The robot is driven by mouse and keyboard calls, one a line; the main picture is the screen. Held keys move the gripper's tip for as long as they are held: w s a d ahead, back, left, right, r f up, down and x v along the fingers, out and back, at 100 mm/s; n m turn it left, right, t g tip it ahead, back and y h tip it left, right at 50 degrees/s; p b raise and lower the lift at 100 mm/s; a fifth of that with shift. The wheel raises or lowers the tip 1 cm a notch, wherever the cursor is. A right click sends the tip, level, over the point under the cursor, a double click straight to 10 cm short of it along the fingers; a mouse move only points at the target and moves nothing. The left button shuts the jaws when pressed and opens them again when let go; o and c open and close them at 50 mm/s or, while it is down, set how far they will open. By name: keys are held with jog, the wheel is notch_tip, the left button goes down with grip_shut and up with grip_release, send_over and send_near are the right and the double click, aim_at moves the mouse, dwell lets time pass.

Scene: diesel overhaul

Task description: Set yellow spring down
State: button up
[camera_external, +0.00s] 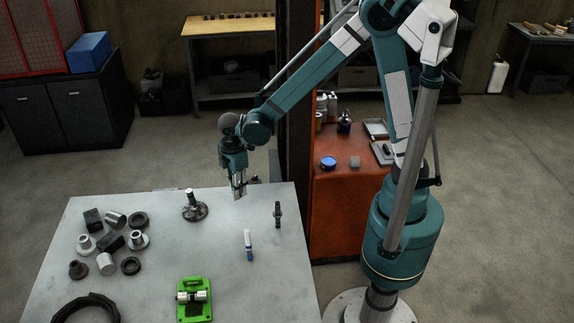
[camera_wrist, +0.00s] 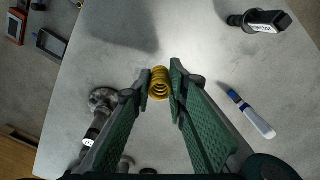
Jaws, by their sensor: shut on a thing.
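A yellow coil spring (camera_wrist: 159,83) sits between the two green fingers of my gripper (camera_wrist: 160,84) in the wrist view. The fingers are shut on its sides, near their tips. In the external view my gripper (camera_external: 239,190) points down above the far edge of the grey table (camera_external: 150,270); the spring cannot be made out there. The bare tabletop shows beneath the spring in the wrist view, but I cannot tell the exact height of the gap.
A dark flanged shaft (camera_external: 194,207) stands left of my gripper. A dark upright tool (camera_external: 277,214) and a blue-white marker-like item (camera_external: 248,244) are to the right. A green fixture (camera_external: 194,300) is at the front, several metal parts at left. The table's middle is clear.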

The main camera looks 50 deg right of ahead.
jog(key=s+d+n, duration=0.1)
jog(key=s+d, duration=0.2)
jog(key=d, duration=0.4)
jog(key=s+d+n+b, duration=0.1)
jog(key=s+d, duration=0.2)
jog(key=d, duration=0.5)
jog(key=shift+s, duration=0.2)
jog(key=shift+d+f, duration=0.1)
jog(key=shift+f+b, duration=0.4)
jog(key=shift+f, duration=2.45)
jog(key=shift+f, duration=0.1)
jog(key=shift+f, duration=1.95)
jog(key=shift+f+b, duration=0.2)
jog(key=shift+b, duration=0.25)
jog(key=o, duration=0.9)
jog(key=shift+c, duration=0.2)
jog(key=shift+r+p, duration=0.25)
jog(key=shift+p, duration=0.05)
notch_tip(320, 180, up, 12)
jog(key=p, duration=0.1)
